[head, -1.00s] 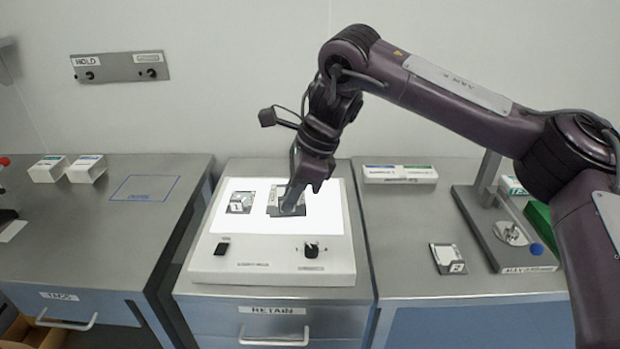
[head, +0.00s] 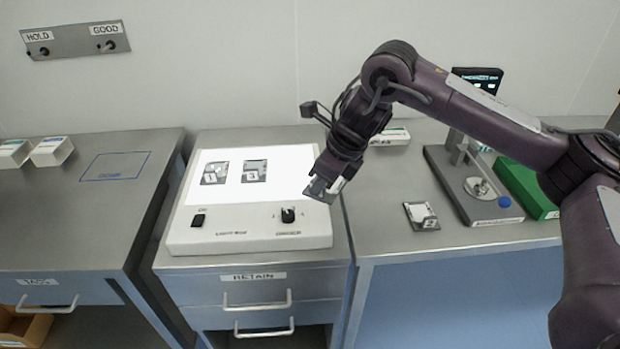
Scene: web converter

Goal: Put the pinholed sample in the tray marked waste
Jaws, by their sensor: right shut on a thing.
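My right gripper (head: 324,184) is shut on a small dark square sample (head: 318,191), held tilted near the right edge of the light box. Two other samples with white labels, a left one (head: 215,172) and a right one (head: 254,171), lie on the lit white panel. Another sample (head: 421,216) lies on the counter to the right. Pinholes are too small to make out in any of them. I see no tray with a readable waste mark. My left gripper is not in view.
The light box (head: 250,240) stands above a drawer marked RETAIN (head: 252,277). On the right are a grey stand (head: 455,185) and a green box (head: 526,188). White boxes (head: 52,152) sit at left, near a blue outlined area (head: 115,166). The left counter's front is clear.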

